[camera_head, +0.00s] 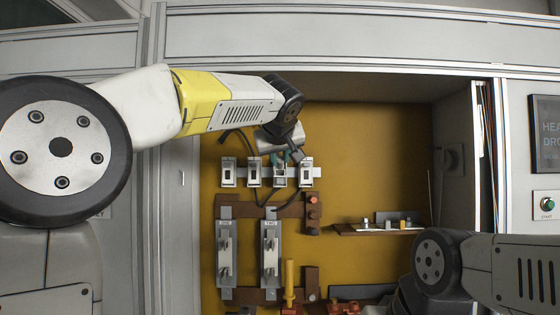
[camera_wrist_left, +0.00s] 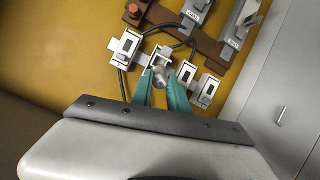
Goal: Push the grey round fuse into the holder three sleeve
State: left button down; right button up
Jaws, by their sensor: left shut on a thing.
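A row of white fuse holders with dark square openings is on the yellow back panel. The third holder from the left (camera_head: 279,182) is just below my left gripper (camera_head: 294,156). In the left wrist view this holder (camera_wrist_left: 162,53) lies just beyond the teal fingers. My left gripper (camera_wrist_left: 161,84) is shut on the small grey round fuse (camera_wrist_left: 160,76), at the near side of that holder. The fingers partly hide the fuse, and I cannot tell how deep it sits in the sleeve. My right arm is at the lower right; its gripper is not visible.
Neighbouring holders (camera_head: 306,180) (camera_head: 253,180) stand close on both sides. Dark cables hang below the row. Brown bars (camera_head: 262,212) and two grey switch units (camera_head: 269,262) are lower down. A small shelf (camera_head: 376,231) with several parts is at the right. The upper right panel is clear.

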aim_at(280, 165)
pick_arm(q)
jog(key=shift+x, duration=2.9)
jog(key=shift+r+x, duration=0.1)
jog(key=shift+x, duration=0.95)
jog(key=shift+r+x, duration=0.15)
jog(key=shift+x, duration=0.9)
jog(key=c, duration=1.2)
grip_release()
jog(key=shift+w, duration=0.15)
jog(key=v, duration=0.7)
jog(key=shift+s+r, duration=0.15)
jog(key=shift+s, duration=0.25)
jog(key=shift+a, duration=0.1)
